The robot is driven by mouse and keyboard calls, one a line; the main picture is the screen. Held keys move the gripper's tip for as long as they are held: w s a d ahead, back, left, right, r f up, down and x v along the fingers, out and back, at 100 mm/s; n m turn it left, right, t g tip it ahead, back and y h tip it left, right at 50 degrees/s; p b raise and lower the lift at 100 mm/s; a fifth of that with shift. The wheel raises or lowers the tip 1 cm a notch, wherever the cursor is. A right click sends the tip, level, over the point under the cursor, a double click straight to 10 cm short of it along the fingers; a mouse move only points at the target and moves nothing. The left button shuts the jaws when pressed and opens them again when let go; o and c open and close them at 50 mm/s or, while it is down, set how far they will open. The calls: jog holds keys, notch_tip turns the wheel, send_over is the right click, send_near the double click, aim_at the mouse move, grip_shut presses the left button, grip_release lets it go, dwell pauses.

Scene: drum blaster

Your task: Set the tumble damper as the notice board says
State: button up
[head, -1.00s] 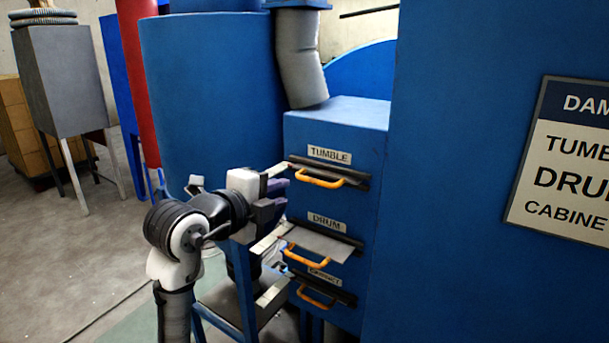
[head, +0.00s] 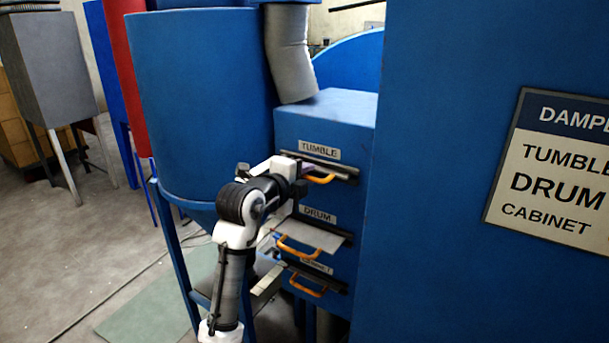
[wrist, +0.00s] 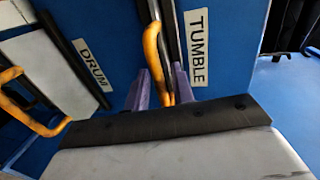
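The tumble damper's orange handle (head: 320,179) sits close to the blue box face, under the TUMBLE label (head: 319,150). My gripper (wrist: 164,88) is at this handle; in the wrist view its two purple fingers lie on either side of the orange bar (wrist: 153,48). I cannot tell whether they press on it. In the head view my wrist hides part of the slot. The notice board (head: 558,170) on the right lists TUMBLE, DRUM and CABINET; its right side, beyond the names, is cut off by the picture edge.
The drum damper's pale plate (head: 305,235) sticks out below, with its orange handle (head: 297,249). The cabinet damper's handle (head: 308,286) is lowest and close to the face. A large blue panel (head: 440,230) stands right of the box; a blue drum (head: 205,100) stands left.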

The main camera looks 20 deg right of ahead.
grip_shut()
jog(key=shift+a, duration=0.1)
jog(key=v, duration=0.1)
jog(key=b+v, duration=0.1)
jog(key=v, duration=0.1)
jog(key=f+b+v, duration=0.1)
jog(key=v, duration=0.1)
jog(key=shift+s, duration=0.1)
grip_release()
jog(key=shift+a, duration=0.1)
